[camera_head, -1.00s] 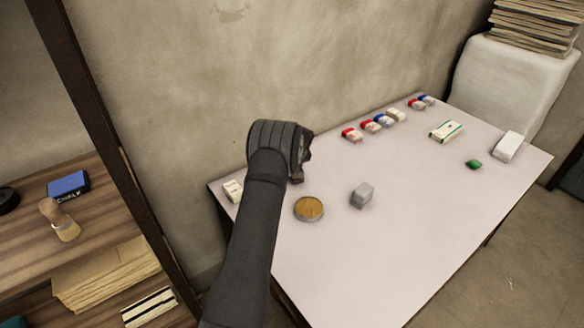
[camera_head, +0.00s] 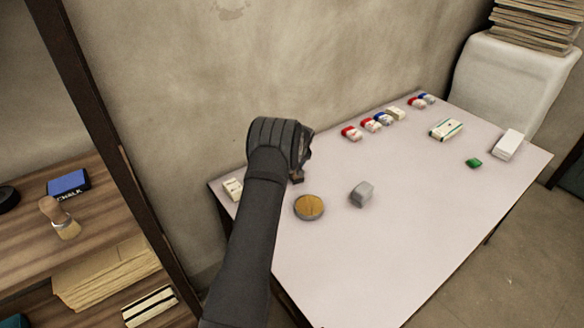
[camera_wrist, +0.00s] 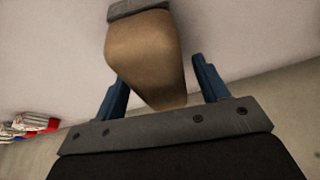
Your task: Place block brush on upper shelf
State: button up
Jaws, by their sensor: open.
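A brown wooden block brush (camera_wrist: 147,55) with a grey band at its far end lies between the two blue fingers of my gripper (camera_wrist: 158,72) in the wrist view. The fingers are open, with a visible gap on the right; contact on the left is hard to tell. In the head view my gripper (camera_head: 299,165) is over the back left of the white table (camera_head: 400,230), and only a small dark brown bit of the brush (camera_head: 297,178) shows below it.
Near my gripper on the table are a round tan-topped tin (camera_head: 309,207), a grey block (camera_head: 362,194) and a small white box (camera_head: 233,189). Several small boxes line the back edge. A dark shelf post (camera_head: 125,170) stands between shelf and table. Envelopes (camera_head: 105,273) lie on a lower shelf.

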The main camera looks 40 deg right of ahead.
jog(key=v, duration=1.6)
jog(key=shift+d, duration=0.2)
jog(key=shift+o, duration=0.4)
jog(key=shift+s+r, duration=0.15)
jog(key=shift+r, duration=0.25)
